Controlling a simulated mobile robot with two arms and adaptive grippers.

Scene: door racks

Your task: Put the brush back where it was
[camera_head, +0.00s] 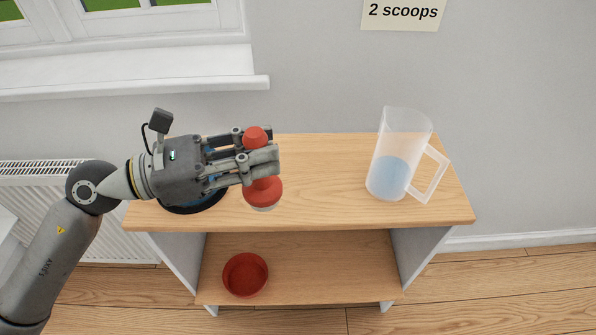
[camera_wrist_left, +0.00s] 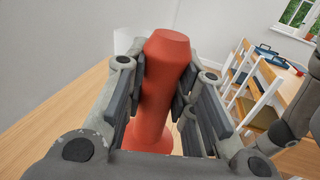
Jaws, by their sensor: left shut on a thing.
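My left gripper (camera_head: 262,160) is shut around the red handle of the brush (camera_head: 263,190). The brush is upright, with its round knob above the fingers and its wide red base with a pale underside below them. It is over the left half of the wooden top; I cannot tell whether it touches the wood. In the left wrist view the red brush handle (camera_wrist_left: 166,85) stands between the two fingers. My right gripper is not in view.
A dark blue round dish (camera_head: 190,207) is mostly hidden under my left gripper. A clear jug (camera_head: 398,140) with blue contents stands on the right of the wooden top (camera_head: 320,185). A red bowl (camera_head: 245,290) sits on the lower shelf (camera_head: 340,265). The top's middle is free.

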